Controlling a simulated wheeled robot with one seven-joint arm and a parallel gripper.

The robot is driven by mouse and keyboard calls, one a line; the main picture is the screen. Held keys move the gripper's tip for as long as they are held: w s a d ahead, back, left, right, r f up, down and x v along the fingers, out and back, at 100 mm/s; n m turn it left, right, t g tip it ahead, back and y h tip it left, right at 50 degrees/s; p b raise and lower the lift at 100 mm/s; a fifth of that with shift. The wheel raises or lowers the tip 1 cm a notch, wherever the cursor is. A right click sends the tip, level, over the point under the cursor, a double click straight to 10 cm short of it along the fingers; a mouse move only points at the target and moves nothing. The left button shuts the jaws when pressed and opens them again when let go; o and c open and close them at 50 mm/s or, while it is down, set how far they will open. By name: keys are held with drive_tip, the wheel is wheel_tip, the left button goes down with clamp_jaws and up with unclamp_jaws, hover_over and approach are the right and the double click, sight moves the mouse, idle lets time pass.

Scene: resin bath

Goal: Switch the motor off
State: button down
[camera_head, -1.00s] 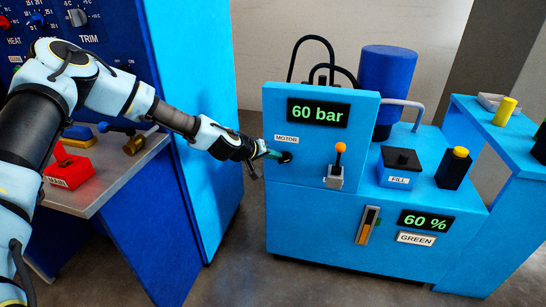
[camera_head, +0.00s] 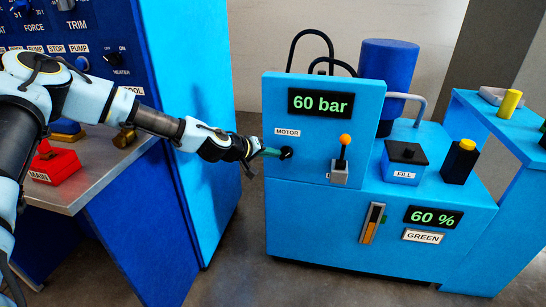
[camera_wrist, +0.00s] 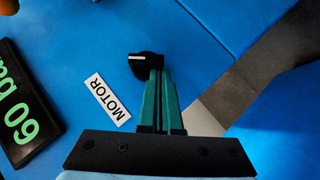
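The motor switch is a round black knob (camera_head: 286,153) on the front of the blue unit, below the MOTOR label (camera_head: 287,132). In the wrist view the knob (camera_wrist: 146,65) shows a white pointer line, toward the left of that picture. My gripper (camera_head: 275,153) reaches in from the left with its green fingers at the knob. In the wrist view the fingers (camera_wrist: 156,74) are together, with only a thin gap, and their tips overlap the knob's lower right edge. I cannot tell whether they touch it. The display (camera_head: 320,103) reads 60 bar.
Right of the knob stands an orange-tipped lever (camera_head: 342,160). A FILL box (camera_head: 403,163) and a yellow-topped black block (camera_head: 460,161) stand further right. A red MAIN box (camera_head: 54,166) is on the grey bench at left. A tall blue cabinet (camera_head: 185,110) stands close behind my arm.

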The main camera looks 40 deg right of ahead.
drive_tip(key=shift+f+b, duration=0.85)
drive_tip(key=shift+b, duration=0.3)
drive_tip(key=shift+f, duration=0.15)
drive_tip(key=shift+r, duration=0.2)
drive_tip(key=shift+r+p, duration=0.3)
drive_tip(key=shift+r, duration=0.4)
drive_tip(key=v, duration=1)
drive_tip(key=shift+a+r, duration=0.15)
drive_tip(key=shift+a, duration=0.2)
